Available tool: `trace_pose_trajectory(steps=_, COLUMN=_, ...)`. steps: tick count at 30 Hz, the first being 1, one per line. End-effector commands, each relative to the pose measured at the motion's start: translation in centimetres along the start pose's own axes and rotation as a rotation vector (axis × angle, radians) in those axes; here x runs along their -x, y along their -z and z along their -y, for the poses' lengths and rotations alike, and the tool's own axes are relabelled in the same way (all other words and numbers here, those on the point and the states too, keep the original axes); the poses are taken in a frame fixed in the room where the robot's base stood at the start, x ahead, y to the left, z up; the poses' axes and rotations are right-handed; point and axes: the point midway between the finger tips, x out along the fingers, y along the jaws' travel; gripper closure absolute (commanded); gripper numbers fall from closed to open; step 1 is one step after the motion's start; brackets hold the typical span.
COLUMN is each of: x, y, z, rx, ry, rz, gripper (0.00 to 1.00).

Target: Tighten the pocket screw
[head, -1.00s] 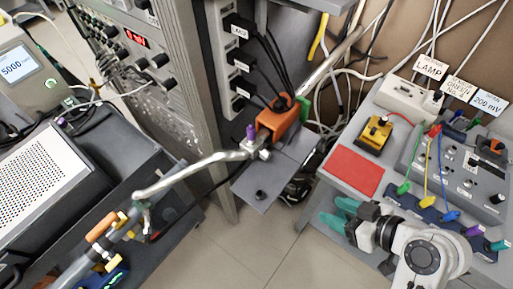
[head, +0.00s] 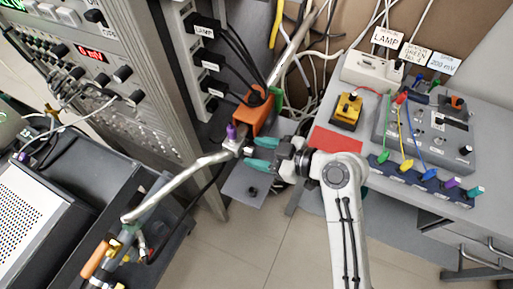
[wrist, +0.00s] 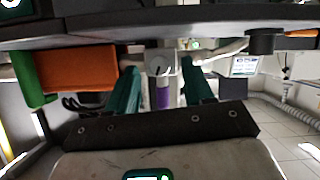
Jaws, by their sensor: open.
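A purple knob (head: 231,131) stands on a silver fitting (head: 234,146) at the end of a bent metal pipe, beside an orange block (head: 252,112) with a green end. No label shows which part is the pocket screw. My gripper (head: 256,154) is open, its teal fingers pointing left towards the fitting. In the wrist view, which appears upside down, the purple knob (wrist: 162,97) and silver fitting (wrist: 160,66) appear between my two spread fingers (wrist: 165,82). I cannot tell whether the fingers touch the fitting.
A grey plate with a black knob (head: 253,190) lies below the fitting. The metal pipe (head: 175,185) runs down to the left. A grey table with a red mat (head: 335,144) and a yellow device (head: 347,110) stands at right. Cables hang behind. Floor shows in front.

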Motion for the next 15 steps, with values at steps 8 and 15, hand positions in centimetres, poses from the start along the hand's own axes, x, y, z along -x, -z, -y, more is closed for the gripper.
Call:
trace_pose_trajectory(steps=8, x=-1.16, y=-0.06, z=0.0, rx=0.0, ry=-0.001, rz=0.002, gripper=0.48)
trace_pose_trajectory(steps=15, x=-1.14, y=-0.06, z=0.0, rx=0.0, ry=-0.001, rz=0.001, gripper=0.54)
